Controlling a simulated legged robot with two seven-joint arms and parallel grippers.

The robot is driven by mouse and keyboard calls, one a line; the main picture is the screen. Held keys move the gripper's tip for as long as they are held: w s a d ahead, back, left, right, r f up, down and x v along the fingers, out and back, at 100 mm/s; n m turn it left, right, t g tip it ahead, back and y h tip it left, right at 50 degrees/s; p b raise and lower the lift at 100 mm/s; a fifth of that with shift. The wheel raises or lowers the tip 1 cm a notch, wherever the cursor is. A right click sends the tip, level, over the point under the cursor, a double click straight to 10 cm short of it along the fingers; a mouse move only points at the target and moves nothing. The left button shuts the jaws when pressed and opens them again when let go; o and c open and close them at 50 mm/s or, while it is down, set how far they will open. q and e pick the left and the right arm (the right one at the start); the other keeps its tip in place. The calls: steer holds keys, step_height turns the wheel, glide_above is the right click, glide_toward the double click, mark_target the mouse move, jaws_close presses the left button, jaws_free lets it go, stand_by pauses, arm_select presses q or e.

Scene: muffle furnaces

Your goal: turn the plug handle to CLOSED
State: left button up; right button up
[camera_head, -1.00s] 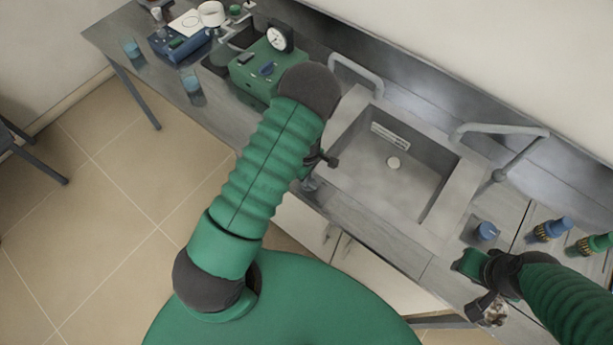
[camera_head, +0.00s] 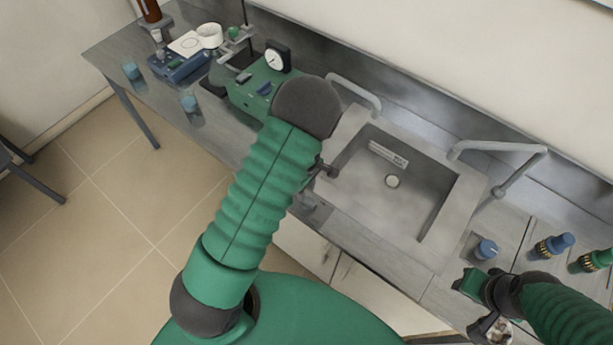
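My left arm rises through the middle of the view, and its links hide most of the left gripper (camera_head: 322,174). Only a small dark part of it shows beside the sink's left rim, and its fingers cannot be made out. My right gripper (camera_head: 488,306) is at the lower right, over the counter's front edge; its opening is not clear. A green box (camera_head: 244,97) with a round gauge (camera_head: 277,57) and a blue handle (camera_head: 264,88) stands behind my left arm. I cannot tell whether this is the plug handle, and no CLOSED mark is readable.
A sink (camera_head: 392,208) with taps lies between my arms. A blue device (camera_head: 180,62) and two beakers (camera_head: 131,72) (camera_head: 190,104) are on the left counter.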

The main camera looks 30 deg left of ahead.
mark_target(307, 199)
arm_select(q)
step_height(307, 199, up, 12)
steer(key=shift+d, duration=0.2)
steer(key=shift+f, duration=0.1)
stand_by(0.3)
steer(key=s+d+f+m+t+b, duration=0.1)
steer(key=s+d+m+b, duration=0.6)
steer(key=m, duration=1)
steer(key=s+t+b, duration=0.1)
steer(key=s, duration=0.1)
steer(key=shift+s+d+f+t, duration=0.3)
steer(key=shift+s, duration=0.1)
steer(key=shift+s+r, duration=0.1)
steer(key=shift+s, duration=0.05)
